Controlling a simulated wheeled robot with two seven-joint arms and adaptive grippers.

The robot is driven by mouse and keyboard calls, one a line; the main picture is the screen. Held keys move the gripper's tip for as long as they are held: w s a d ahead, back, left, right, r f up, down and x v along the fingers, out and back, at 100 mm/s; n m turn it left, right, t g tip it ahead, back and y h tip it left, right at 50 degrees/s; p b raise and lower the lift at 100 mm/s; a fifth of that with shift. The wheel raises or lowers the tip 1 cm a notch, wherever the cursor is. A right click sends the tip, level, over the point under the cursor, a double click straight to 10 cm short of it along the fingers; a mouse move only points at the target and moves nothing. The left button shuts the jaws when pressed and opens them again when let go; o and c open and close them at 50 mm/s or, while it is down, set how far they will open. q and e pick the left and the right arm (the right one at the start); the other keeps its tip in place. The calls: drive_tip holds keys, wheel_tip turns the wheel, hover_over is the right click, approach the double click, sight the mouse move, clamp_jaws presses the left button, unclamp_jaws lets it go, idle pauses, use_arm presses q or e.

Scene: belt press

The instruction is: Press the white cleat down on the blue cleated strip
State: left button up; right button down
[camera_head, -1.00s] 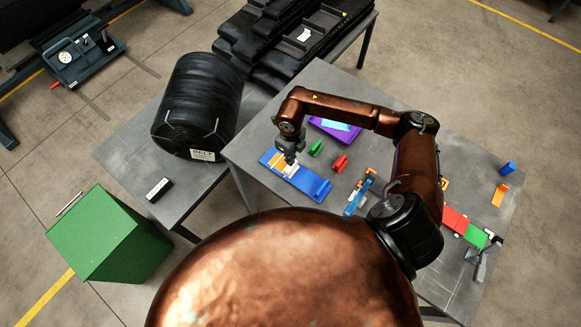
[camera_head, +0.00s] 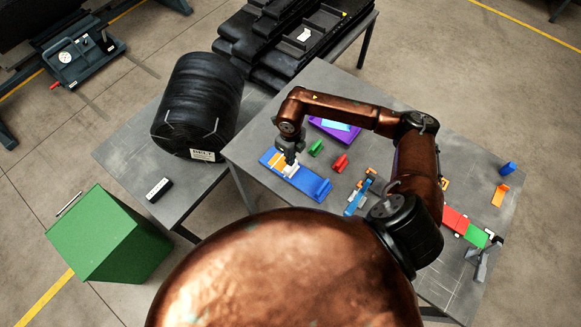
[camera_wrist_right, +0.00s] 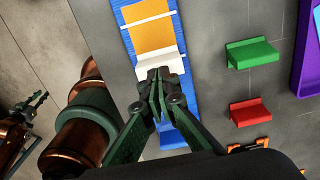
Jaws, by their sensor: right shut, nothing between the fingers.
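The blue cleated strip (camera_head: 312,184) lies flat on the grey table, with an orange patch (camera_head: 276,160) near its far left end. The white cleat (camera_head: 290,170) sits across the strip beside the orange patch; it also shows in the right wrist view (camera_wrist_right: 146,63). My right gripper (camera_head: 291,160) is over the white cleat, fingers pointing down. In the right wrist view the fingertips (camera_wrist_right: 157,76) are together and empty, at the cleat's near edge. Whether they touch the cleat cannot be told.
A green cleat (camera_head: 316,148) and a red cleat (camera_head: 340,163) stand on the table right of the strip. A purple tray (camera_head: 345,135) is behind them. A blue and orange tool (camera_head: 360,192) lies nearer. A black roll (camera_head: 198,105) stands on the left table.

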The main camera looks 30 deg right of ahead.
drive_tip(key=shift+f+b, duration=0.65)
drive_tip(key=shift+f, duration=0.2)
drive_tip(key=shift+s+f, duration=0.3)
idle(1.9)
drive_tip(key=shift+w+r+p, duration=0.2)
drive_tip(key=shift+r+p, duration=0.2)
drive_tip(key=shift+r, duration=0.8)
wheel_tip(320, 180, up, 6)
drive_tip(key=p, duration=0.3)
drive_tip(key=shift+w, duration=0.1)
